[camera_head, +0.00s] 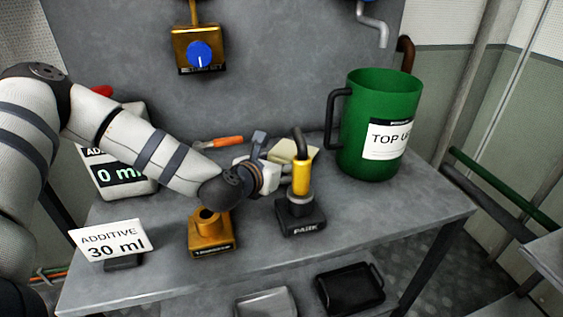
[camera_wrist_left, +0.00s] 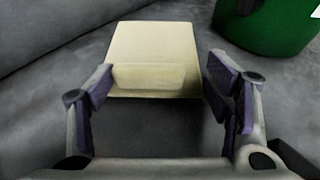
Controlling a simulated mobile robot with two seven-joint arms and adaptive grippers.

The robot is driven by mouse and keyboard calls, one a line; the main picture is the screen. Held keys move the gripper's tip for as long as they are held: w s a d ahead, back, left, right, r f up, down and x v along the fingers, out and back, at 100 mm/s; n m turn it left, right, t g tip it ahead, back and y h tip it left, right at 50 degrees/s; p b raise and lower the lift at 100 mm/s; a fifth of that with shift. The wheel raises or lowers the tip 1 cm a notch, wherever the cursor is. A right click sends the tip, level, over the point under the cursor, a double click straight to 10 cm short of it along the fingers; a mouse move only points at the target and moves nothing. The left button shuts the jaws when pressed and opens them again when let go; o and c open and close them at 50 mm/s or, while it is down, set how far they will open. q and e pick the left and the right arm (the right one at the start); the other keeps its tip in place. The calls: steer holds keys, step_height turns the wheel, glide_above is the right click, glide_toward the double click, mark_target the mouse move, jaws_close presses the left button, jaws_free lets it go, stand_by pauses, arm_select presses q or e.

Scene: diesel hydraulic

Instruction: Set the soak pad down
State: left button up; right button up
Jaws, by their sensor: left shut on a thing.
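The soak pad (camera_head: 302,152) is a flat cream pad near the back of the bench, partly hidden by the gripper and a yellow handle in the head view. My left gripper (camera_head: 274,160) reaches it from the left and is shut on it. In the left wrist view the soak pad (camera_wrist_left: 154,45) lies ahead between the two fingers (camera_wrist_left: 158,84), which flank its raised near edge. Whether the pad touches the bench top, I cannot tell. My right gripper is out of view.
A green jug (camera_head: 378,128) stands right of the pad. The yellow-handled tool in a black PARK base (camera_head: 300,218) stands just in front. A brass holder (camera_head: 211,240), an additive card (camera_head: 108,240) and an orange-handled tool (camera_head: 222,142) are left. The bench's front right is clear.

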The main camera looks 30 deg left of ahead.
arm_select(q)
steer(key=shift+f, duration=0.4)
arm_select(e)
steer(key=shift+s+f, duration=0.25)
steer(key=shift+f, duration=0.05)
arm_select(q)
steer(key=o, duration=0.8)
steer(key=shift+c, duration=0.2)
steer(key=shift+r, duration=0.15)
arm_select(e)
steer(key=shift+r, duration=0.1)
arm_select(q)
steer(key=shift+s+r+p, duration=0.2)
steer(key=shift+r, duration=0.3)
steer(key=shift+s+r+p, duration=0.2)
steer(key=shift+r, duration=0.3)
steer(key=p+v, duration=0.1)
steer(key=v, duration=0.9)
steer(key=shift+p, duration=0.4)
steer(key=shift+s+d, duration=0.1)
steer(key=shift+s, duration=0.4)
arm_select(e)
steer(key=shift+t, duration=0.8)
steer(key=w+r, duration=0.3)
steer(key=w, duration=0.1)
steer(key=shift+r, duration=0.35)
arm_select(q)
steer(key=shift+f, duration=0.15)
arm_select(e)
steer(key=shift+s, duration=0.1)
